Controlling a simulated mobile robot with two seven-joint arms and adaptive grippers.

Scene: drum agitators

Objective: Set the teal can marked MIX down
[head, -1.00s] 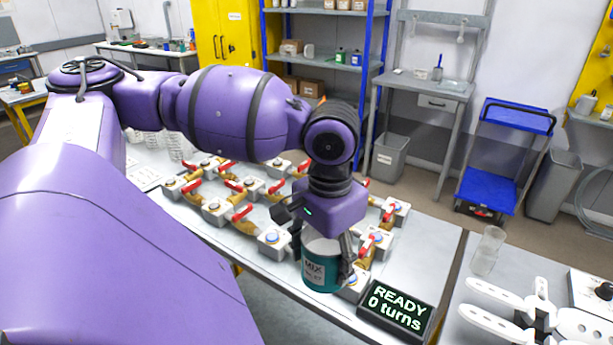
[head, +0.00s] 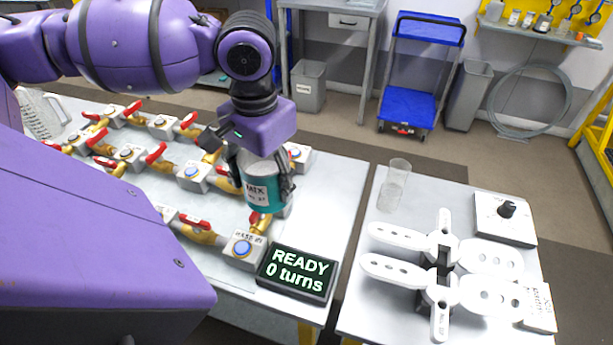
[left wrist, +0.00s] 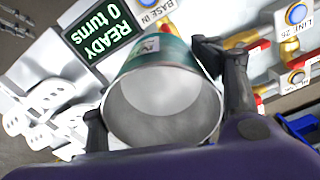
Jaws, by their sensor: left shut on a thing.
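The teal can (head: 262,188) has a white label that reads MIX. My left gripper (head: 260,182) is shut on it, one finger on each side, and holds it upright above the left table near the valve rows. In the left wrist view the can (left wrist: 170,60) shows its open, pale, empty-looking inside, between the two fingers of my left gripper (left wrist: 165,100). Whether the can's base touches anything beneath is hard to tell. My right gripper is not seen in any view.
A READY 0 turns display (head: 297,273) sits at the table's front right corner. Several red-handled brass valves with button boxes (head: 243,247) fill the table. The right table holds a clear beaker (head: 393,185), a white multi-armed rack (head: 440,262) and a knob box (head: 505,215).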

